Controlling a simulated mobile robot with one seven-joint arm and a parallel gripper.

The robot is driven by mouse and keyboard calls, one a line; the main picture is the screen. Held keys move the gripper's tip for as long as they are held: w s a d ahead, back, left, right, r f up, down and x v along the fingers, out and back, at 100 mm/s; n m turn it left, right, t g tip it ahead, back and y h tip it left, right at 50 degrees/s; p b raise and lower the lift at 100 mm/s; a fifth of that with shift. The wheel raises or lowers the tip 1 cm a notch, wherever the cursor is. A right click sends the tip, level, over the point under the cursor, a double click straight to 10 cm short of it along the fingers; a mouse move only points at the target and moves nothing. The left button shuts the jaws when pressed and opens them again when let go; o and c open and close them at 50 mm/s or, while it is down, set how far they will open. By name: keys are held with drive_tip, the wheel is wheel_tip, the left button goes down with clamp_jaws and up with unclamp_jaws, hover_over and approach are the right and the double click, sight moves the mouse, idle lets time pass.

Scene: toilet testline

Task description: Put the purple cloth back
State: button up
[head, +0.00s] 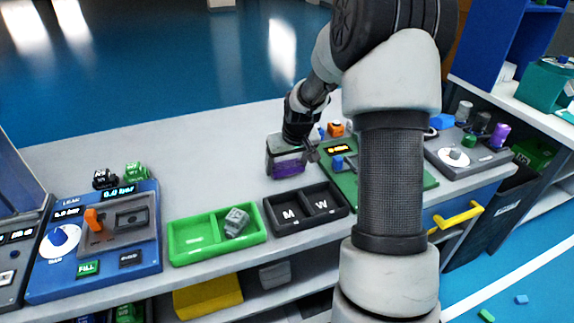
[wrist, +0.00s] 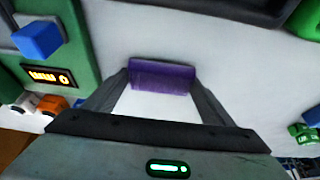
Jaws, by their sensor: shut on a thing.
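The purple cloth (head: 287,169) shows as a small purple block under my gripper (head: 286,160), just over the grey-white bench top. In the wrist view the cloth (wrist: 162,76) spans the space between the two dark fingertips of my gripper (wrist: 162,86), which is shut on it. Whether the cloth touches the bench or hangs slightly above it, I cannot tell. My gripper points down, behind the black two-compartment tray and left of the green panel.
A blue console (head: 125,255) is at left, a green panel (head: 410,180) at right. The bench behind the green tray is clear.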

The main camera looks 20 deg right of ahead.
drive_tip(key=shift+f, duration=0.1)
drive_tip(key=o, duration=1.1)
drive_tip(key=shift+r, duration=0.5)
drive_tip(key=p+v, duration=0.2)
drive_tip(key=v, duration=0.9)
drive_tip(key=shift+s, duration=0.15)
drive_tip(key=shift+r, duration=0.15)
